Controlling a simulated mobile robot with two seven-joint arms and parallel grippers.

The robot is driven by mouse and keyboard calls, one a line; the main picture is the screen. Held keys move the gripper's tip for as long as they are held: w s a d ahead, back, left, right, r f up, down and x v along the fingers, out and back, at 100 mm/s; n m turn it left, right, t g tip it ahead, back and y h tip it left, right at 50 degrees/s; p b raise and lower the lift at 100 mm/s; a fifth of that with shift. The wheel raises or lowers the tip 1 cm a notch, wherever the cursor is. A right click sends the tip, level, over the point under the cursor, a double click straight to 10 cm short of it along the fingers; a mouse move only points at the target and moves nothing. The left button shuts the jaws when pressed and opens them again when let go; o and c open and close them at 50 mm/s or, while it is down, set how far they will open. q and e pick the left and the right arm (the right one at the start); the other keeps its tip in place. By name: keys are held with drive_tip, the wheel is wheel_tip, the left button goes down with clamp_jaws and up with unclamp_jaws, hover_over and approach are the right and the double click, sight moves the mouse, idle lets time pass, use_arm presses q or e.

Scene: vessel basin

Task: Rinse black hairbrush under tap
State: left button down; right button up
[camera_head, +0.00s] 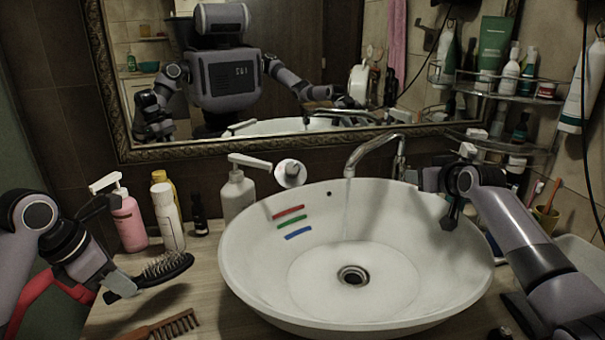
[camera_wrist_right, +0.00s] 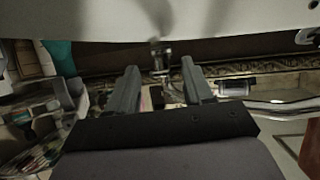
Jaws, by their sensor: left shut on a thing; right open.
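The black hairbrush (camera_head: 166,268) is at the left in the head view, bristles up, above the counter. My left gripper (camera_head: 118,284) is shut on the hairbrush at its handle end, left of the basin. The tap (camera_head: 374,151) stands behind the white basin (camera_head: 250,288), and a thin stream of water (camera_head: 347,208) falls from its spout into the basin. The brush is well away from the stream. My right gripper (camera_head: 449,207) is over the basin's right side. In the right wrist view its two fingers (camera_wrist_right: 159,88) are apart with nothing held between them.
A wooden comb (camera_head: 165,328) lies on the counter at the front left. A pink pump bottle (camera_head: 129,220), a white bottle (camera_head: 168,217) and a soap dispenser (camera_head: 238,195) stand behind the brush. A wire shelf (camera_head: 500,90) with bottles is at the right. Coloured strips (camera_head: 291,222) mark the basin wall.

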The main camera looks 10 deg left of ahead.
use_arm(q)
drive_tip(key=shift+f, duration=0.5)
use_arm(e)
drive_tip(key=shift+w+a+f, duration=0.1)
drive_tip(key=shift+w+f, duration=0.05)
drive_tip(key=shift+w, duration=0.1)
clamp_jaws()
use_arm(q)
drive_tip(key=shift+f+b, duration=0.8)
drive_tip(key=shift+b, duration=0.3)
use_arm(e)
drive_tip(key=shift+f+t, duration=0.4)
drive_tip(key=shift+f, duration=0.15)
use_arm(q)
drive_tip(key=shift+s+f+b, duration=0.15)
drive_tip(key=shift+f+b, duration=0.25)
use_arm(e)
drive_tip(key=shift+s+f+t, duration=0.1)
drive_tip(key=shift+s+t, duration=0.05)
drive_tip(key=shift+t, duration=0.15)
use_arm(q)
drive_tip(key=shift+r, duration=0.1)
